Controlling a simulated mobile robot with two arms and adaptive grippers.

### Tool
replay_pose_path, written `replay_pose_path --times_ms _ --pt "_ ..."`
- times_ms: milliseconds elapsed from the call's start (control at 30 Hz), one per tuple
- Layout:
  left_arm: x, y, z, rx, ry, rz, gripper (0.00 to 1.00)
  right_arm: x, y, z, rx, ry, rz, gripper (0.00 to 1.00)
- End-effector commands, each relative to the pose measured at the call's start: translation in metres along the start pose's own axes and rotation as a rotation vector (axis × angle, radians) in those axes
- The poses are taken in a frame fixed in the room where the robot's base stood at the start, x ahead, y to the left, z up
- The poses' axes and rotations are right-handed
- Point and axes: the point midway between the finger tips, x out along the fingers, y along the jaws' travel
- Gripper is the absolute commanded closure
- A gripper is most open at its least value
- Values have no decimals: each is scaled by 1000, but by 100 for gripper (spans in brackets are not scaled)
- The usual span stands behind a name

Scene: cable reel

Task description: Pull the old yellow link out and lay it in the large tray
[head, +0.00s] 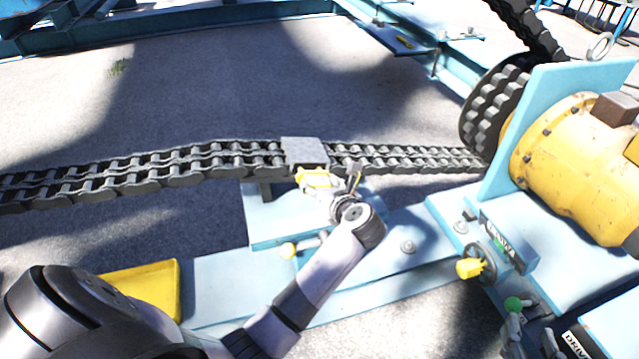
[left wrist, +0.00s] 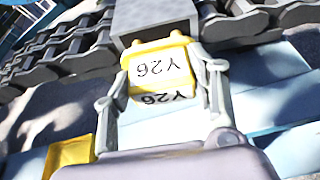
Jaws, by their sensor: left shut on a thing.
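The yellow link (head: 314,178), marked Y26, is at the front of the grey block (head: 305,151) on the chain. In the left wrist view the link (left wrist: 160,68) sits between the two fingers of my left gripper (left wrist: 168,75), which is shut on it. The link's far end meets the edge of the grey block (left wrist: 155,18); I cannot tell how much of it is inside. A yellow tray (head: 145,284) lies at the lower left of the head view, partly hidden by my arm; it also shows in the left wrist view (left wrist: 70,153).
The double-row chain (head: 140,175) runs across to a black sprocket (head: 493,108) at the right. A light blue frame (head: 225,280) lies below my arm.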

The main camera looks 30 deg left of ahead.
Motion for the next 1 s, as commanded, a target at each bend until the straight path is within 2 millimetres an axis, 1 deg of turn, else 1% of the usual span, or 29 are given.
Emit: replay_pose_path --times_ms 600,1000 --pt "-7 0 -1 -1 -3 0 91 -10 4 33 1 -165 9 60" --pt "-11 0 -2 -1 -4 0 91 -16 9 48 -1 -257 19 60"
